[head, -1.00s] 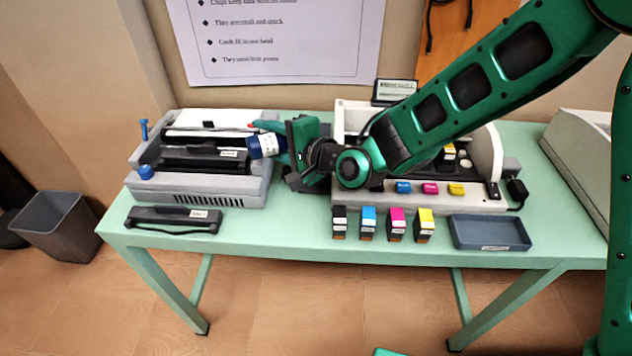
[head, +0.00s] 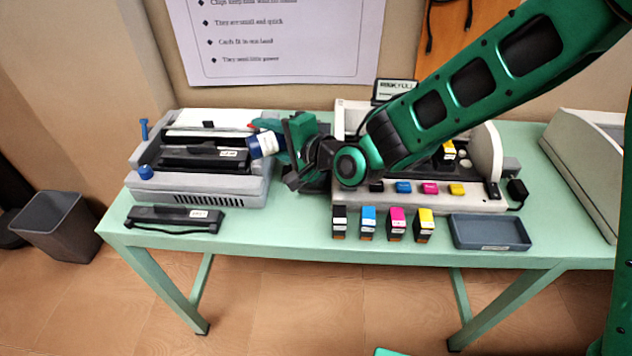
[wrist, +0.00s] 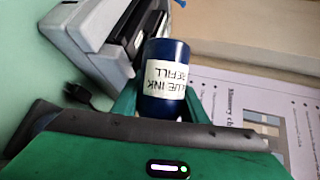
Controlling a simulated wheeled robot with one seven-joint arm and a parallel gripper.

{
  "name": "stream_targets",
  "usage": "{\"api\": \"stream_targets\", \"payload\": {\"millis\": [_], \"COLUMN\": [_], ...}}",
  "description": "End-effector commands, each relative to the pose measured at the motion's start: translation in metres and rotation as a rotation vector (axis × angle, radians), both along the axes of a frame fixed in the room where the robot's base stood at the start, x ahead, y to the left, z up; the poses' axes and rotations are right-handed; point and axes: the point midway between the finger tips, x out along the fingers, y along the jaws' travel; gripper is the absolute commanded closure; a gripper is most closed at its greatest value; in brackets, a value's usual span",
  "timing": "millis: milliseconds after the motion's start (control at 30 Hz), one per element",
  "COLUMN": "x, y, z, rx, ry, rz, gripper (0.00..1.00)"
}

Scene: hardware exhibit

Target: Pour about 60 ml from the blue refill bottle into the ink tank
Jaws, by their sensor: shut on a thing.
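The blue refill bottle (head: 268,145) is held off the table beside the right end of the left printer, tilted well over toward the left. Its white label, reading "BLUE INK REFILL", shows upside down on the bottle in the wrist view (wrist: 165,108). My gripper (head: 284,141) is shut on the bottle, with its green fingers around it. I cannot make out the ink tank; it may be hidden behind my gripper and arm. No liquid stream is visible.
The left printer (head: 190,190) has a blue knob. The right printer (head: 430,202) is partly behind my arm. Several ink cartridges (head: 397,225), a dark tray (head: 490,232) and a black ribbon cassette (head: 175,217) lie along the front of the green table (head: 285,235).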

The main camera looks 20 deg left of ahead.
Motion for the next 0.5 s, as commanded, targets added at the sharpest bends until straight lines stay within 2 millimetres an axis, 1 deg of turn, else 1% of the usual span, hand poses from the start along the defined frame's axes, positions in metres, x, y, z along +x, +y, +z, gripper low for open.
{"api": "stream_targets", "payload": {"millis": [33, 167, 500], "x": [-0.0021, -0.0028, -0.0031], "y": [0.0016, 0.0027, 0.0037], "z": [0.0051, 0.0082, 0.01], "rx": [-0.037, -0.121, -0.173], "ry": [-0.044, -0.127, -0.176], "rz": [0.004, 0.001, 0.0], "gripper": [0.86, 0.86, 0.86]}}
